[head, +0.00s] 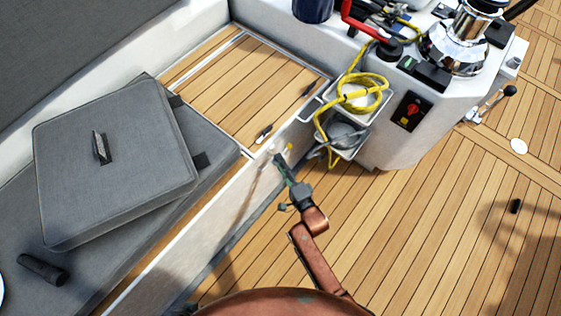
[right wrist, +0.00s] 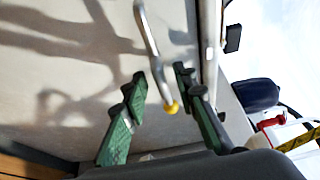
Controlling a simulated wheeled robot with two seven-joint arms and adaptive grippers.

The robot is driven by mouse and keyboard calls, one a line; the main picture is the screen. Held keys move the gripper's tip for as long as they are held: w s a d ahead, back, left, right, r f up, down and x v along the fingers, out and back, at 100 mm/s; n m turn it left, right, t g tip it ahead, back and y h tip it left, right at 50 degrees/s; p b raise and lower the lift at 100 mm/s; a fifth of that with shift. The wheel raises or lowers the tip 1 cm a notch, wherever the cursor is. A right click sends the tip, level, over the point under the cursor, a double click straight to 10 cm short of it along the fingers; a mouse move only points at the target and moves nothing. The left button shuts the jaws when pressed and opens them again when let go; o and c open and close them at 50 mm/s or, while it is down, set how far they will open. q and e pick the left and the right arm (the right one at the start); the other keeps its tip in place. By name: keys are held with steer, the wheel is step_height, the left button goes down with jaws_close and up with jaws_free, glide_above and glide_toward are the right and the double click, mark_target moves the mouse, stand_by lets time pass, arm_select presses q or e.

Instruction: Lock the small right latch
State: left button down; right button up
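A small bent metal latch lever with a yellow knob (right wrist: 172,107) shows in the right wrist view against the pale locker wall. In the head view its yellow tip (head: 289,147) shows just beyond my right gripper (head: 277,160). In the right wrist view, the two green and black fingers of my right gripper (right wrist: 160,78) are apart, and the lever with its knob appears between them. I cannot tell whether a finger touches it. Two dark fittings, one near (head: 264,133) and one far (head: 308,90), lie along the wooden hatch's edge. My left gripper is out of view.
The wooden hatch (head: 245,85) is closed flat in the bench top. A grey cushion (head: 115,160) lies on the bench to the left. A yellow rope (head: 362,93) hangs over holders on the console, close right of my gripper. The plank floor (head: 420,230) is mostly clear.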

jaws_close()
stand_by(0.7)
